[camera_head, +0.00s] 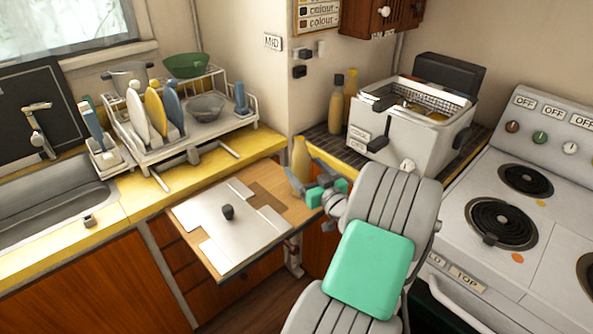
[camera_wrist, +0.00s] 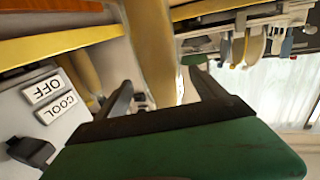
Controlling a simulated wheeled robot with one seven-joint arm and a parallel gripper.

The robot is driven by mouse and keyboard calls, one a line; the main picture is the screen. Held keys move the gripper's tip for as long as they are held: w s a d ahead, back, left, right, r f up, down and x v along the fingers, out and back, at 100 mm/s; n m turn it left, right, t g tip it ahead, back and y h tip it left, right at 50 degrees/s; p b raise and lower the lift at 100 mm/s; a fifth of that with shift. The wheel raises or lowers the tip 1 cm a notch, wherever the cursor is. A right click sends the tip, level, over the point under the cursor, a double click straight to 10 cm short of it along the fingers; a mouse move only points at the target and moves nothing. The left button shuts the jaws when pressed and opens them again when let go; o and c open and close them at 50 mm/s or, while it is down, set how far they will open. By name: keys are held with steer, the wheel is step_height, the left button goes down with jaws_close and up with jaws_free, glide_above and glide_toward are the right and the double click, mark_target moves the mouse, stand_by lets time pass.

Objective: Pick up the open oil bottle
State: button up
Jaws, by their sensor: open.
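A yellow oil bottle with no cap visible (camera_head: 300,157) stands upright near the wooden pull-out board, right at my gripper. My gripper (camera_head: 310,181) is open, and its fingers overlap the bottle's lower part in the head view. In the wrist view, a yellow bottle (camera_wrist: 152,45) shows between the open fingers (camera_wrist: 158,84), with space on both sides. I cannot tell how deep between the fingers it is. A second bottle with a dark cap (camera_head: 336,105) stands by the fryer, with another yellow bottle (camera_head: 350,92) behind it.
A white deep fryer (camera_head: 405,138) stands right of the bottles, beside the stove (camera_head: 530,205). A metal lid with a black knob (camera_head: 235,232) lies on the pull-out board. A dish rack (camera_head: 200,135) with plates and a green bowl (camera_head: 187,65) stands left, by the sink (camera_head: 45,205).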

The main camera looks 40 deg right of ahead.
steer(key=x, duration=0.3)
steer(key=f+p+x, duration=0.1)
steer(key=x, duration=0.2)
steer(key=shift+a+f+p, duration=0.15)
steer(key=shift+a+p, duration=0.05)
steer(key=shift+p, duration=0.1)
steer(key=shift+c, duration=0.6)
jaws_close()
